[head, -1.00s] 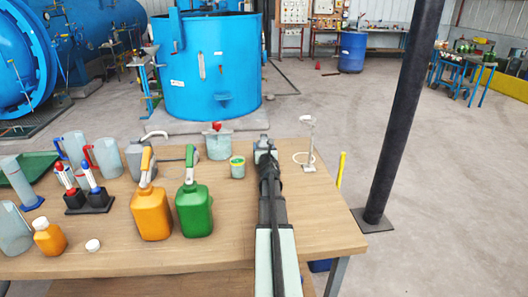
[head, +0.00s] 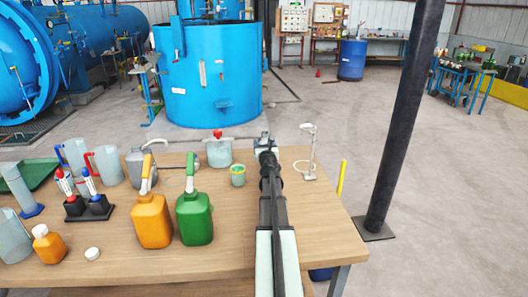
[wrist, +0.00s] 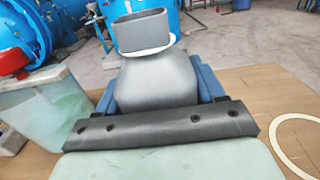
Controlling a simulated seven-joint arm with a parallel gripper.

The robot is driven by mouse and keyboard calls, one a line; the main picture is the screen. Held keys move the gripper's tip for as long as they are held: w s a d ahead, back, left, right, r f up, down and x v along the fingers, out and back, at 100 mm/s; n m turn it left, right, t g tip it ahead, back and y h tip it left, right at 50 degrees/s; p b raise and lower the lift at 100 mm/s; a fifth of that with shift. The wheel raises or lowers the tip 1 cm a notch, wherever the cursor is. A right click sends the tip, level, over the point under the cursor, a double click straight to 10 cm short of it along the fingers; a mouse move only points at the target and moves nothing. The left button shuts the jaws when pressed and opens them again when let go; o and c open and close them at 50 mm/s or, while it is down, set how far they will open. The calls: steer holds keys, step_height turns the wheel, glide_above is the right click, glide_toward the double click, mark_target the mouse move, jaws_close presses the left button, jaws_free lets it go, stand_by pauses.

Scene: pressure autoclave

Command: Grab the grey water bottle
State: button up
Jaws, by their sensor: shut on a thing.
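The grey water bottle (wrist: 158,80) stands out in the wrist view, with a rounded grey shoulder, a white ring at its neck and a darker grey cap on top. The blue fingers of my gripper (wrist: 160,92) lie on both sides of its shoulder and are shut on it. The dark front edge of my gripper hides the bottle's lower part. In the head view my gripper (head: 264,146) is at the far right part of the table, and the arm hides most of the bottle there.
A clear container with a red top (head: 219,151) and a small green-rimmed cup (head: 238,174) stand left of my gripper. A white stand (head: 309,152) and white ring are to the right. Orange (head: 151,220) and green (head: 194,218) jugs stand nearer on the wooden table (head: 330,230).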

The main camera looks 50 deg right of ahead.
mark_target(264, 135)
steer(key=shift+r, duration=2.35)
